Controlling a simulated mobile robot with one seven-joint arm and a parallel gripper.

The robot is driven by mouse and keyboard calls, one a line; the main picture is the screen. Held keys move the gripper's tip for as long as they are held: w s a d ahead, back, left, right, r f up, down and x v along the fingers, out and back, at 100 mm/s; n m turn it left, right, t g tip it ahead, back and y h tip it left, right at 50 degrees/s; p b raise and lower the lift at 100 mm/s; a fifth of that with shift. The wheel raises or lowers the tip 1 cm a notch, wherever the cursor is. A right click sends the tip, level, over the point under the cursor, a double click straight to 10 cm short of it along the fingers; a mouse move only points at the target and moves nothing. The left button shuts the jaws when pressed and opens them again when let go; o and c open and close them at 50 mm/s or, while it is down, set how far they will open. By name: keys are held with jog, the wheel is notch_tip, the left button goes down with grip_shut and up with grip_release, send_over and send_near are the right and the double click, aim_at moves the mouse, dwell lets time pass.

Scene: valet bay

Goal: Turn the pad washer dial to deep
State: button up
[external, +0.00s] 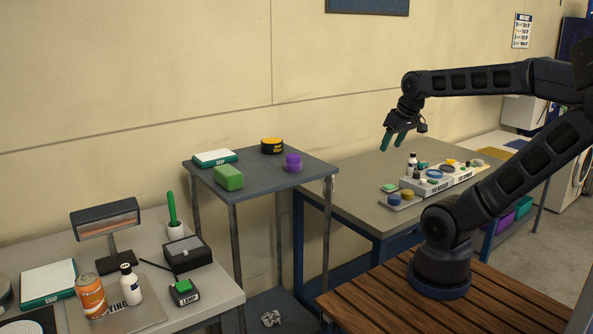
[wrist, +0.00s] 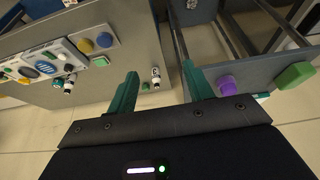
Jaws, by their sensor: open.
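My gripper (external: 392,144) is open and empty in the external view, pointing down above the grey workbench (external: 360,200). Its two green fingers stand apart in the wrist view (wrist: 160,76), with nothing between them. A white front-loading machine (external: 572,182) with a round door stands at the far right edge of the external view, partly cut off and partly behind my arm. It may be the pad washer; I cannot tell. I cannot make out a dial or a deep mark in either view. My gripper is well to the left of that machine.
Small bottles, coloured knobs and white labelled blocks (external: 436,184) crowd the workbench under my gripper. A grey stand (external: 262,172) holds a green block (external: 229,177), a purple knob-like item (external: 292,163) and a soap box. A cluttered table is at left. Air around the gripper is free.

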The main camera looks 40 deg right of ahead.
jog(key=w+d+g, duration=0.1)
jog(key=w+d, duration=0.7)
jog(key=w, duration=0.2)
jog(key=n+g, duration=0.2)
jog(key=g, duration=0.2)
send_over(416, 175)
jog(key=d, duration=0.2)
notch_tip(416, 175, down, 16)
jog(key=shift+m, duration=0.3)
jog(key=f, duration=1)
jog(key=shift+w+a+f, duration=0.1)
jog(key=shift+w+a, duration=0.15)
jog(key=shift+w, duration=0.15)
jog(key=c, duration=1)
